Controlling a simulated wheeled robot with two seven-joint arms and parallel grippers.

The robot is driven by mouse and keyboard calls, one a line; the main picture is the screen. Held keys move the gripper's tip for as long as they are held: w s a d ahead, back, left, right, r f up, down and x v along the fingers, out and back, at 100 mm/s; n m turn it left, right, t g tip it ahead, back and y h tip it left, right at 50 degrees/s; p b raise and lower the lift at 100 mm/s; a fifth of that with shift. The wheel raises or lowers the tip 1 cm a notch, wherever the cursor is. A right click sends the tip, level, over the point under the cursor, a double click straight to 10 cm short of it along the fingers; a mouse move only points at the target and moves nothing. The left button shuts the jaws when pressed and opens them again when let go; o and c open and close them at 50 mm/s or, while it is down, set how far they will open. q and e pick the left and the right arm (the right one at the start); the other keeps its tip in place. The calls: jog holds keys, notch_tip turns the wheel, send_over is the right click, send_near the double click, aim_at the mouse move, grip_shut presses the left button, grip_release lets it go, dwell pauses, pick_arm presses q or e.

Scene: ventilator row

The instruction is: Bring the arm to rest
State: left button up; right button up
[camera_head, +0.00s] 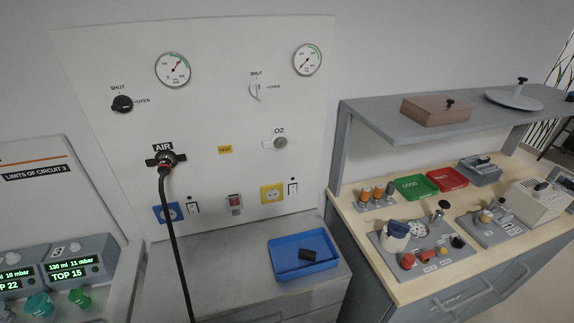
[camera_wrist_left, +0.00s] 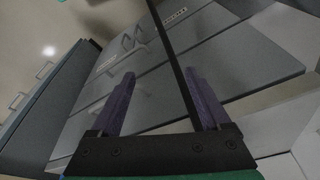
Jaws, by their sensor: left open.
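My left gripper (camera_wrist_left: 160,95) shows in the left wrist view with its two purple fingers apart. A grey cabinet front with labels and a thin handle (camera_wrist_left: 135,40) lies beyond the fingers. A black hose or bar crosses the wrist view from the top, near the right finger; I cannot tell whether it touches that finger. Nothing is clearly gripped. Neither gripper shows in the head view, where a black hose (camera_head: 175,240) hangs from the AIR outlet (camera_head: 166,160) on the wall panel.
A blue tray (camera_head: 272,269) with a dark block (camera_head: 308,254) stands on the grey counter below the panel. A wooden bench (camera_head: 385,275) with a grey shelf (camera_head: 375,112), small trays and instruments is at right. Display units (camera_head: 80,262) stand at lower left.

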pick_arm(q)
jog(key=s+f+g+b, duration=0.1)
jog(key=s+f, duration=0.2)
jog(key=f, duration=0.6)
jog(key=s+f+b, duration=0.1)
jog(key=s+f, duration=0.2)
jog(key=f, duration=0.6)
jog(key=s+a+f+g+b, duration=0.1)
jog(key=s+a+f+b, duration=0.1)
jog(key=s+f, duration=0.9)
jog(key=s+a, duration=0.1)
jog(key=s, duration=0.1)
jog(key=shift+s+a+f, duration=0.15)
jog(key=shift+s+f, duration=0.15)
jog(key=shift+s, duration=0.1)
